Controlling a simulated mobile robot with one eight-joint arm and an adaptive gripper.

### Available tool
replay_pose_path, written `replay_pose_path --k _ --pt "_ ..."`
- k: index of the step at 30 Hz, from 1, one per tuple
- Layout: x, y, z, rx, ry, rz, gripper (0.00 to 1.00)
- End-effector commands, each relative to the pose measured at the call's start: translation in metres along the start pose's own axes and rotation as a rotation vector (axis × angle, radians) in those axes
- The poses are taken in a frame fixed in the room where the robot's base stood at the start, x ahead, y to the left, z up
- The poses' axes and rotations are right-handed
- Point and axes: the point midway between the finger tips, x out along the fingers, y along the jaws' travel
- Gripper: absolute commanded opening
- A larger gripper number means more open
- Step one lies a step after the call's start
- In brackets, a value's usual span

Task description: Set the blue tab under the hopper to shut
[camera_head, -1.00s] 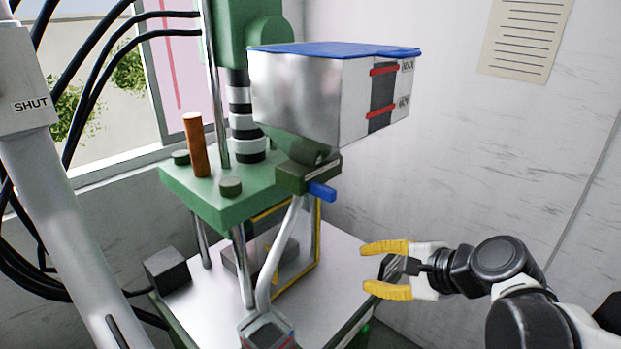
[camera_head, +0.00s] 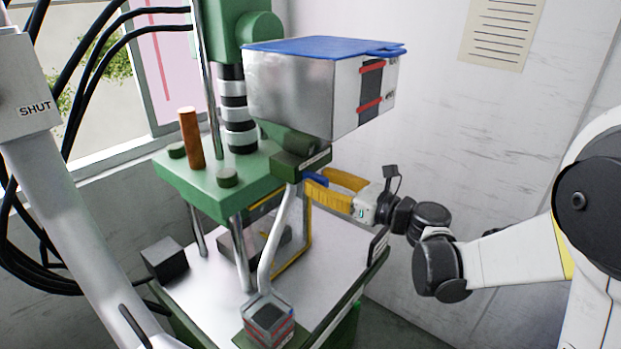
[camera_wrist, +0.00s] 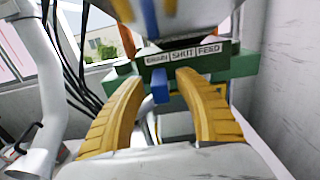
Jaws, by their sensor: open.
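The hopper (camera_head: 290,90) is a silver box with a blue lid on the green machine. Under it sits a green block (camera_head: 285,172) with the blue tab (camera_head: 316,178) sticking out. In the wrist view the block's label strip (camera_wrist: 183,55) reads DRAIN, SHUT, FEED from left to right. There the blue tab (camera_wrist: 160,88) appears below DRAIN, left of SHUT. My gripper (camera_head: 319,182) has yellow fingers and is open, one finger on each side of the tab, with gaps visible in the wrist view. The head view partly hides the tab behind the fingers.
An orange rod (camera_head: 192,140) stands on the green plate left of the hopper. A bent silver tube runs down from the block to a small box (camera_head: 269,318). A grey post marked SHUT (camera_head: 40,110) and black cables are at left. A pale wall is at right.

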Motion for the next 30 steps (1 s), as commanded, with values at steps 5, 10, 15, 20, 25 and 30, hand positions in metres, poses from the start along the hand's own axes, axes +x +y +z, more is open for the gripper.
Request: replay_pose_path --k 5,10,15,20,25,30 --pt "0.022 0.0 0.0 -0.001 0.0 0.0 0.4" --pt "0.027 0.0 0.0 -0.001 0.001 -0.001 0.4" --pt "0.027 0.0 0.0 -0.001 0.001 -0.001 0.4" --pt "0.027 0.0 0.0 -0.001 0.001 -0.001 0.0" --pt "0.027 0.0 0.0 -0.001 0.001 -0.001 0.0" --pt "0.027 -0.003 0.0 -0.001 0.0 -0.001 0.0"
